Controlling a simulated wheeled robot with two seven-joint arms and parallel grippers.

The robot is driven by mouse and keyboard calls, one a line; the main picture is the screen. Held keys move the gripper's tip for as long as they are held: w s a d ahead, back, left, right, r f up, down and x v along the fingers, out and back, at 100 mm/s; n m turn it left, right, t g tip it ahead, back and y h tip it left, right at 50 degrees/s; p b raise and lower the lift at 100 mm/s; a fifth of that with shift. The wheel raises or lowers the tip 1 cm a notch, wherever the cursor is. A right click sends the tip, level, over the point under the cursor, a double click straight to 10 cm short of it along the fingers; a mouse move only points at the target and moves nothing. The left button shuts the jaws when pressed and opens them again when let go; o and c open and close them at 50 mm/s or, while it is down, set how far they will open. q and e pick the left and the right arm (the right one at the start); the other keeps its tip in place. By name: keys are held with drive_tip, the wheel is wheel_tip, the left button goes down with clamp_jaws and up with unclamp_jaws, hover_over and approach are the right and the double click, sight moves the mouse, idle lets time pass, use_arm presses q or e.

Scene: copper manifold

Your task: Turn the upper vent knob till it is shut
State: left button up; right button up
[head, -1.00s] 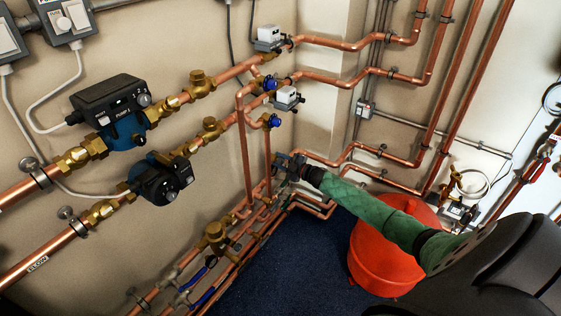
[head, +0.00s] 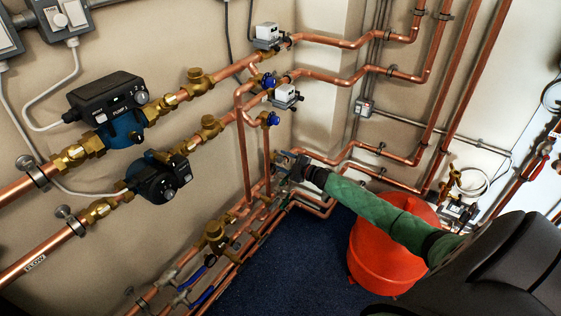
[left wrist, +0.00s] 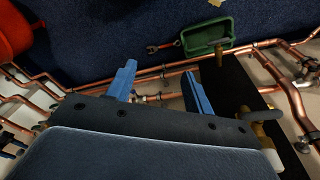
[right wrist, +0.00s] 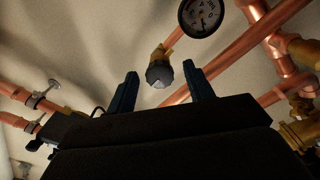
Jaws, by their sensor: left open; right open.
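Two blue knobs show in the head view: an upper one (head: 268,81) on the upper pipe run and a lower one (head: 272,119) below it. I cannot tell which knob is the vent knob. My right gripper (head: 286,163) is at the low pipes by the corner, below both blue knobs. In the right wrist view its fingers (right wrist: 158,90) are open. A grey faceted knob (right wrist: 159,74) on a brass stem shows just beyond and between them, not gripped. My left gripper (left wrist: 160,85) is open and empty in its wrist view; it is not in the head view.
A round gauge (right wrist: 201,17) and copper pipes are close to the right gripper. A green tray (left wrist: 207,36) lies beyond the left gripper. Two black pump heads (head: 110,100) are on the left wall pipes.

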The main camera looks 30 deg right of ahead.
sight(282, 160)
drive_tip(key=v, duration=0.2)
drive_tip(key=shift+s+f, duration=0.1)
drive_tip(key=shift+s, duration=0.15)
drive_tip(key=shift+b+v, duration=0.4)
drive_tip(key=shift+v, duration=0.5)
use_arm(q)
drive_tip(key=shift+w+d+f+t+h, duration=0.15)
drive_tip(key=shift+d+f, duration=0.1)
drive_tip(key=shift+d, duration=0.2)
drive_tip(key=shift+w+d+f+t+h, duration=0.15)
drive_tip(key=shift+d+f, duration=0.05)
drive_tip(key=shift+d, duration=0.2)
use_arm(e)
drive_tip(key=shift+s+d, duration=0.35)
drive_tip(key=shift+s, duration=0.2)
use_arm(q)
drive_tip(key=shift+w+a+r, duration=0.1)
drive_tip(key=shift+a+r, duration=0.05)
drive_tip(key=shift+r, duration=0.05)
